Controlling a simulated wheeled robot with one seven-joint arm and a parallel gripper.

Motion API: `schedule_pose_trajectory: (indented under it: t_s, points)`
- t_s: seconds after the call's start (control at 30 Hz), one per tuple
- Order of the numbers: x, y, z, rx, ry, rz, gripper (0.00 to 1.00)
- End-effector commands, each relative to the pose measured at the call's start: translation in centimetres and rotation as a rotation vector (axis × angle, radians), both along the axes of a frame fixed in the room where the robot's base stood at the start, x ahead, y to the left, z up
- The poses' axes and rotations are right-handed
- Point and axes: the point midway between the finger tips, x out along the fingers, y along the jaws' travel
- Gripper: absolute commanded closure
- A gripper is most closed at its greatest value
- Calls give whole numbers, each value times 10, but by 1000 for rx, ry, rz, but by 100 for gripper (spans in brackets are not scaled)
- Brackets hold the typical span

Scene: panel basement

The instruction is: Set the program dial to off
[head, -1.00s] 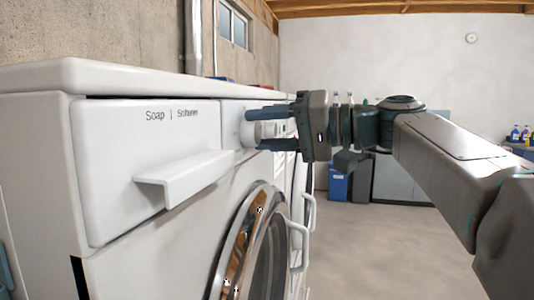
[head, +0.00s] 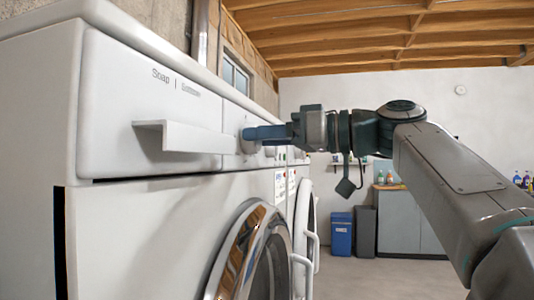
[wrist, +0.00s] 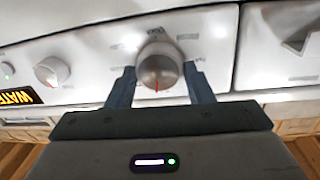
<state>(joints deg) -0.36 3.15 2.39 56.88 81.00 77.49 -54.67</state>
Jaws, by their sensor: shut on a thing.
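The program dial (wrist: 160,66) is a round silver-grey knob on the white washer's front panel (head: 232,120). Its red pointer line points down in the wrist view. Blurred markings surround it, too small to read surely. My gripper (wrist: 160,74) has one dark blue finger on each side of the dial and is shut on it. In the head view my gripper (head: 250,136) reaches the panel from the right, just right of the soap drawer.
The soap drawer's protruding handle (head: 182,137) is close left of my gripper. A smaller knob (wrist: 52,71) sits to the left in the wrist view. The round door (head: 255,260) is below. Open floor lies to the right.

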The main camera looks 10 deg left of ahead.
Motion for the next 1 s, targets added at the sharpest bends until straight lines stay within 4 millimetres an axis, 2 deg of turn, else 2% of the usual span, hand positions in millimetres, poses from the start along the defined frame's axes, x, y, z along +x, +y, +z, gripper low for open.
schedule_pose_trajectory:
  t_s: [0.03, 0.4, 1.0]
  points:
    - [1, 0, -5, -7, -33, 0, 76]
    - [0, 0, -4, -34, -231, 1, 76]
    - [0, 0, -2, -42, -283, 1, 76]
